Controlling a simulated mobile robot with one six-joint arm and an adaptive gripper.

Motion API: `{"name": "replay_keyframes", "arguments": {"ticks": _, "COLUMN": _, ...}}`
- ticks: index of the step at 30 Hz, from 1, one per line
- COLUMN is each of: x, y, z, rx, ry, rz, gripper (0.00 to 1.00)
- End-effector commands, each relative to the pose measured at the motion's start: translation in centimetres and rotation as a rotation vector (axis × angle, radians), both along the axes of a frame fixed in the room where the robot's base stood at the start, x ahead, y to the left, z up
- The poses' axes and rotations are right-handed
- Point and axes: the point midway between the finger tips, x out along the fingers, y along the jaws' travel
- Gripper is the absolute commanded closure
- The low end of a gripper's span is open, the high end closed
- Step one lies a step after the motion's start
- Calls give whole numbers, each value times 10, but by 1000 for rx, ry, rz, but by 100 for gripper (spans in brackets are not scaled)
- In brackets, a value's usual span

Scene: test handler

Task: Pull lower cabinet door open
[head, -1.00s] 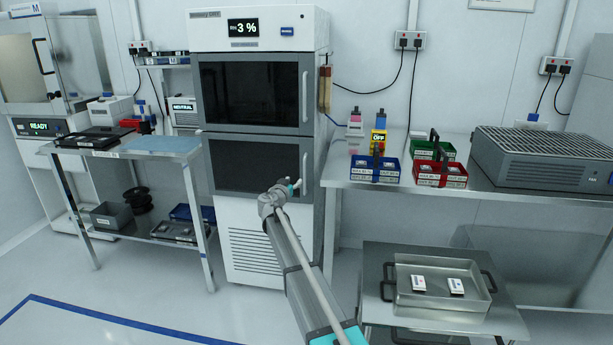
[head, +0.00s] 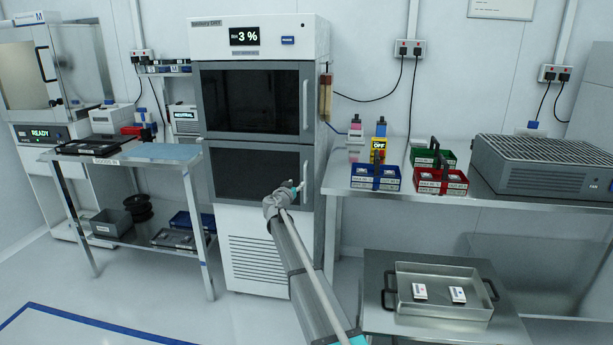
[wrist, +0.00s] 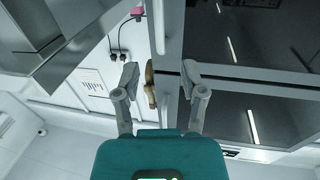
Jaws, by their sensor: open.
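The white and grey cabinet (head: 322,90) has two dark-windowed doors, one above the other. The lower cabinet door (head: 245,175) looks closed. Its upright handle (head: 305,172) is at the door's right edge. My gripper (head: 298,186) is open, in front of the handle's lower part in the head view. In the wrist view, which is upside down, my open gripper (wrist: 159,68) has one finger on each side of the pale handle bar (wrist: 158,25). I cannot tell whether the fingers touch it, and the gap in depth is unclear.
The upper door (head: 250,98) is closed. A steel bench (head: 400,192) with small bins stands to the right, above a low table holding a metal tray (head: 445,307). A steel table (head: 115,155) stands to the left. Floor in front of the cabinet is clear at left.

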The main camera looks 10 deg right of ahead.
Motion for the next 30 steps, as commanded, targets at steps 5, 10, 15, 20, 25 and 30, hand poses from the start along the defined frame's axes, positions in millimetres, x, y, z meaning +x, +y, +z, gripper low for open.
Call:
{"name": "replay_keyframes", "arguments": {"ticks": 5, "x": 28, "y": -15, "z": 0, "rx": 0, "ry": 0, "rz": -3, "gripper": 46}}
{"name": "replay_keyframes", "arguments": {"ticks": 10, "x": 51, "y": -28, "z": 0, "rx": 0, "ry": 0, "rz": -2, "gripper": 46}}
{"name": "replay_keyframes", "arguments": {"ticks": 15, "x": 70, "y": -39, "z": 0, "rx": 0, "ry": 0, "rz": -2, "gripper": 46}}
{"name": "replay_keyframes", "arguments": {"ticks": 20, "x": 81, "y": -46, "z": 0, "rx": 0, "ry": 0, "rz": -1, "gripper": 46}}
{"name": "replay_keyframes", "arguments": {"ticks": 25, "x": 86, "y": -50, "z": 0, "rx": 0, "ry": 0, "rz": -2, "gripper": 46}}
{"name": "replay_keyframes", "arguments": {"ticks": 30, "x": 86, "y": -50, "z": 0, "rx": 0, "ry": 0, "rz": -2, "gripper": 46}}
